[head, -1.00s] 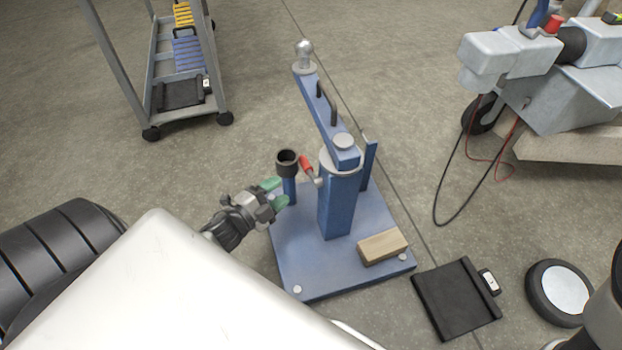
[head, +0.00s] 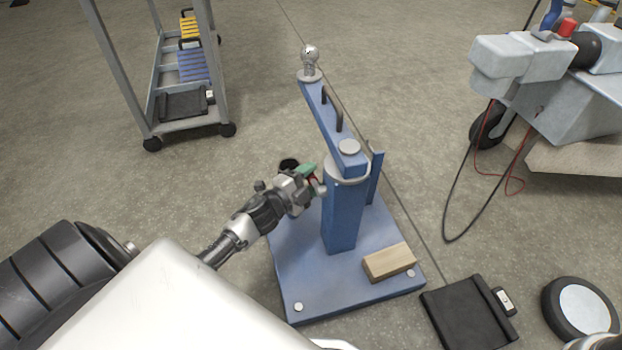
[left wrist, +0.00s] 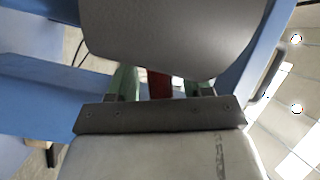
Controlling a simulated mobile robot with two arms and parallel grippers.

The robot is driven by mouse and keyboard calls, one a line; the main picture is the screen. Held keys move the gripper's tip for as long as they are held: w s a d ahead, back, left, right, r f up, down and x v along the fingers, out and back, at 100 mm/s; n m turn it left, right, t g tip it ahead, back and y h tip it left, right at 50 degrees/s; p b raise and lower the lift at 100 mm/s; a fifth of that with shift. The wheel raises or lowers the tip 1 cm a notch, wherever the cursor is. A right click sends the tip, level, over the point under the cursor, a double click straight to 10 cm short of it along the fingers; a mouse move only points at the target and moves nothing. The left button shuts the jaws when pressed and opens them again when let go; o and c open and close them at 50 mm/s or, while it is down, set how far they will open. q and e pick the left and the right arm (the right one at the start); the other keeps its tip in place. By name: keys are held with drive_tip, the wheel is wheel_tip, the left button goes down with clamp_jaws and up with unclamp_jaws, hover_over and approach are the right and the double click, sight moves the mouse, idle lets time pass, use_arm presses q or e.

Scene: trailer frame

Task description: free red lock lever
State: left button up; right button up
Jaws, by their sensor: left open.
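The blue stand (head: 343,215) has a post with a swing arm (head: 330,118) on top that carries a ball (head: 310,54). The red lock lever is mostly hidden by my left gripper (head: 308,178) in the head view. In the left wrist view, the red lever (left wrist: 160,86) shows between the two green fingertips of my left gripper (left wrist: 161,86), with gaps on both sides. The gripper is open around it. A large grey rounded part hides the lever's upper portion there. My right gripper is not in view.
A wooden block (head: 390,262) lies on the stand's base plate. A black scale (head: 468,312) and a wheel (head: 580,312) lie at lower right. A cart (head: 185,125) stands at upper left.

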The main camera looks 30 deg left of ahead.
use_arm(q)
clamp_jaws()
drive_tip(key=shift+w+a+r+m+t+b, duration=0.15)
drive_tip(key=shift+r+m+t+b, duration=0.35)
drive_tip(key=shift+m+b, duration=0.35)
drive_tip(key=shift+r+m+t+h+b, duration=0.45)
drive_tip(key=shift+r+m, duration=0.2)
drive_tip(key=shift+m, duration=0.4)
drive_tip(key=shift+r+m, duration=0.3)
unclamp_jaws()
